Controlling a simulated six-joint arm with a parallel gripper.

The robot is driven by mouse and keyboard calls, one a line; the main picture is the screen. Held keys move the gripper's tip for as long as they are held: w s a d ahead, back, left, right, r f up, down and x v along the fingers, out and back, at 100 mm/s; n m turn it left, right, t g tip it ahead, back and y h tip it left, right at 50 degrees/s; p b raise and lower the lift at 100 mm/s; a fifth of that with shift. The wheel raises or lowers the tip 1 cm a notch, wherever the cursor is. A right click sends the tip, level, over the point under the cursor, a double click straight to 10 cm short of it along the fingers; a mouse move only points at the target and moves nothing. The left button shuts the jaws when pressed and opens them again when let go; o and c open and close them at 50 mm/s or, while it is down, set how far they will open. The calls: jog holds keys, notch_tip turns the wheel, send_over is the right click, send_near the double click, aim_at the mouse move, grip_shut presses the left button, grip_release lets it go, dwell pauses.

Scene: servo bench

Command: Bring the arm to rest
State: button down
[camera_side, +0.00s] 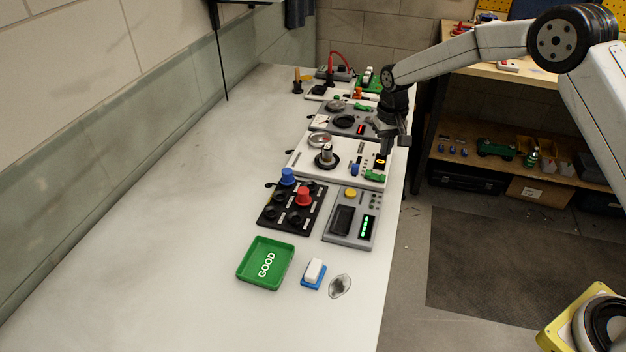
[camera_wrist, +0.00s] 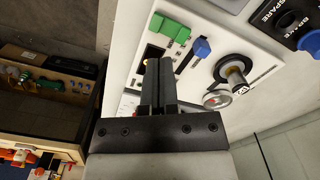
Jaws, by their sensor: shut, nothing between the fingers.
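My gripper (camera_side: 387,150) hangs from my arm over the right edge of the white panel in the side view. In the wrist view its two dark fingers (camera_wrist: 159,64) lie together, shut and empty. The white panel (camera_side: 304,160) carries a knob (camera_side: 326,158), a blue switch (camera_side: 354,169) and a green connector (camera_side: 375,177). In the wrist view, the green connector (camera_wrist: 171,28) is just beyond the fingertips and the blue switch (camera_wrist: 201,48) is to their right. I cannot tell the exact height of the fingertips above the panel.
A black panel (camera_side: 267,214) with blue and red caps and a grey panel (camera_side: 349,238) stand nearer the camera. A green GOOD tray (camera_side: 244,273) and a white-and-blue block (camera_side: 314,272) lie in front. The bench's left side is clear. A shelf unit (camera_side: 462,130) stands beyond the bench.

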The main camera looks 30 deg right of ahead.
jog(key=shift+s+r, duration=0.1)
dwell(0.3)
jog(key=s+r+n+t, duration=0.1)
jog(key=s+r, duration=0.1)
jog(key=s, duration=1.1)
jog(key=s+a+r+n+t, duration=0.1)
jog(key=s+r+n, duration=0.1)
jog(key=s, duration=1.2)
jog(key=shift+t, duration=0.3)
